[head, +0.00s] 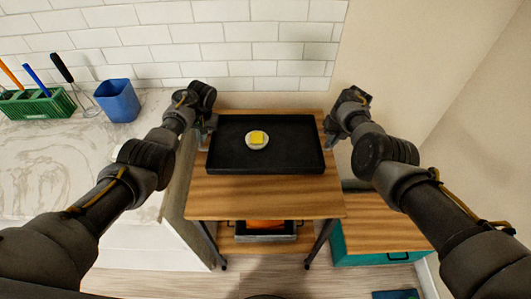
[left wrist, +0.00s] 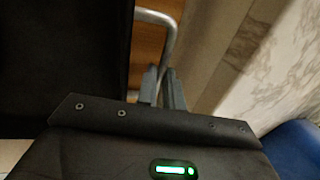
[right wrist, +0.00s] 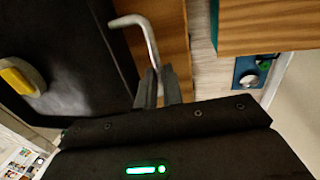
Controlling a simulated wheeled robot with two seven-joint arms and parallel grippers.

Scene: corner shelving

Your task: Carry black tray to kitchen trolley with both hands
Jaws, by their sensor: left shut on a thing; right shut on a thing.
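The black tray (head: 225,157) is level over the wooden top of the kitchen trolley (head: 260,200). I cannot tell whether it touches the top. A small white dish (head: 251,146) with a yellow block (head: 258,136) sits near the tray's middle. My left gripper (head: 209,124) is shut on the tray's left metal handle, which shows in the left wrist view (left wrist: 168,38). My right gripper (head: 331,126) is shut on the right metal handle, which shows in the right wrist view (right wrist: 146,32). The fingertips are small and partly hidden in the head view.
A marble counter (head: 60,165) adjoins the trolley on the left, with a blue cup (head: 118,100) and a green utensil holder (head: 38,106). A tiled wall (head: 180,45) stands behind. A lower teal cabinet (head: 375,258) with a wooden top is at the right.

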